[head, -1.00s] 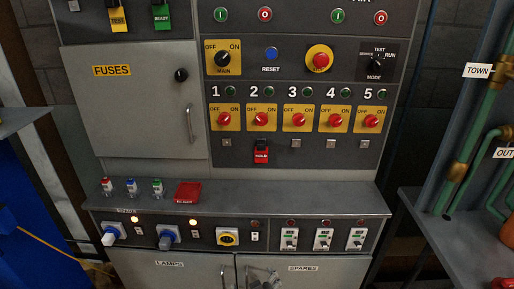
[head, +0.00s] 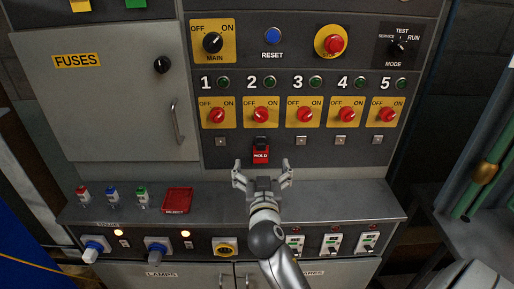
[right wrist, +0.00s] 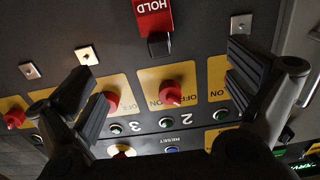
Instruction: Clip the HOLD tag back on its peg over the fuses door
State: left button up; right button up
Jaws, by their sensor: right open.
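The red HOLD tag (head: 261,154) with its black clip hangs on the panel below switch 2. It also shows in the right wrist view (right wrist: 153,17), upside down at the top. My right gripper (head: 262,176) is open and empty, just below and in front of the tag, with its fingers spread to either side. In the right wrist view its fingers (right wrist: 165,88) frame the panel, with the tag between and beyond them. The fuses door (head: 105,105) is shut, at the left. The peg over it is not in view. My left gripper is not in view.
Empty square pegs (head: 297,142) line the panel to the right of the tag. Red rotary switches (head: 261,115) sit above. The door handle (head: 177,121) sticks out.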

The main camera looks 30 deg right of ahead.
aim_at(261, 148)
jog(key=shift+r+x, duration=0.15)
jog(key=shift+x, duration=2.05)
jog(key=shift+r+x, duration=0.1)
jog(key=shift+x, duration=2.15)
jog(key=shift+s+b, duration=0.1)
jog(key=shift+b, duration=0.25)
grip_shut()
jog(key=shift+s, duration=0.1)
jog(key=shift+s+a, duration=0.15)
jog(key=shift+s, duration=0.05)
jog(key=shift+v, duration=2.65)
